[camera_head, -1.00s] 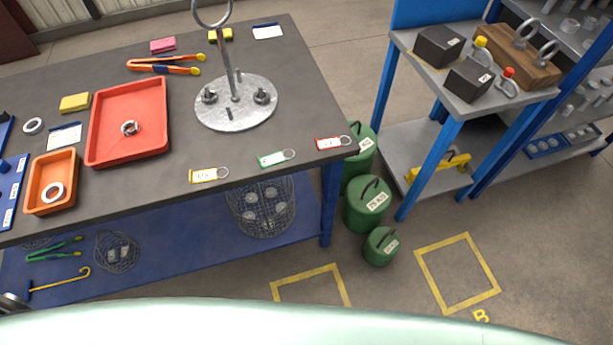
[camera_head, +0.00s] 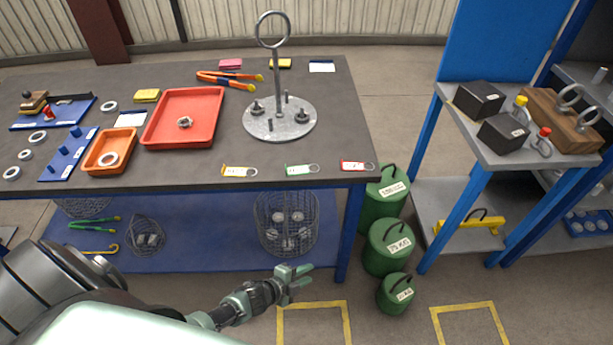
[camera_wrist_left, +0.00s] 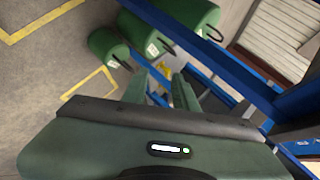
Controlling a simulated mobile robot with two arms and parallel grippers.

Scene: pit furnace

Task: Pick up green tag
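The green tag (camera_head: 300,170) lies flat near the front edge of the dark tabletop, with its metal ring on the right. It sits between the yellow tag (camera_head: 237,171) and the red tag (camera_head: 355,166). My left gripper (camera_head: 296,277) is in front of the bench, below tabletop height in the picture, apart from the tag. Its two fingers stand apart with nothing between them, as the left wrist view (camera_wrist_left: 161,88) also shows. I cannot make out the green tag in the wrist view. My right gripper is not in view.
The dark bench (camera_head: 350,115) has a blue lower shelf (camera_head: 205,245) with wire baskets. Green weights (camera_head: 387,247) stand on the floor right of its leg. A round metal stand (camera_head: 280,120) rises behind the tags. A blue-framed cart (camera_head: 460,205) stands to the right.

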